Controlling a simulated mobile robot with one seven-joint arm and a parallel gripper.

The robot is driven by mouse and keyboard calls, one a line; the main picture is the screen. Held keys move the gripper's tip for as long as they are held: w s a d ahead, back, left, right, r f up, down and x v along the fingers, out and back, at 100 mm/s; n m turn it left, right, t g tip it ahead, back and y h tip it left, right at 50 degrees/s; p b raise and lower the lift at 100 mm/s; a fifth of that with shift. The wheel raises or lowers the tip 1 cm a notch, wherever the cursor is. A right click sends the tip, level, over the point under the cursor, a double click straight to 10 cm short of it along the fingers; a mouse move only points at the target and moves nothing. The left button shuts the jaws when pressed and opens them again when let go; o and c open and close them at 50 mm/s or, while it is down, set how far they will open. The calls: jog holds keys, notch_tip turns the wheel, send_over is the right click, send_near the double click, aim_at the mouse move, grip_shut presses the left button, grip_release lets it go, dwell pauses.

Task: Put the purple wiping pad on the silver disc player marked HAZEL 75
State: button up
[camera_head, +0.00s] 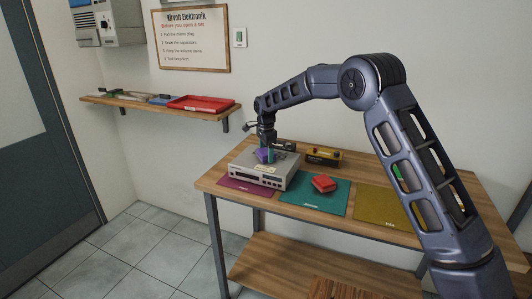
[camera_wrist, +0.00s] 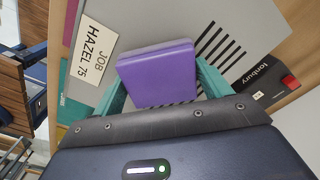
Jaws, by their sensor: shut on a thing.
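The purple wiping pad (camera_wrist: 157,72) is between the teal fingers of my gripper (camera_wrist: 160,88) in the wrist view. My gripper is shut on it. The silver disc player (camera_head: 262,170) stands on the table; its label (camera_wrist: 93,46) reads JOB HAZEL 75 in the wrist view. The pad also shows in the head view (camera_head: 262,155), over the top of the player. In the wrist view, the pad covers part of the vent slots. I cannot tell whether the pad touches the player's top.
A red object (camera_head: 323,183) lies on the teal mat (camera_head: 313,201), right of the player. A dark and yellow box (camera_head: 323,156) stands behind. An olive mat (camera_head: 383,205) is clear. A wall shelf (camera_head: 160,108) holds a red tray (camera_head: 200,103).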

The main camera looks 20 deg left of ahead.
aim_at(266, 151)
jog(key=o, duration=1)
notch_tip(266, 151, up, 12)
jog(key=shift+r, duration=0.1)
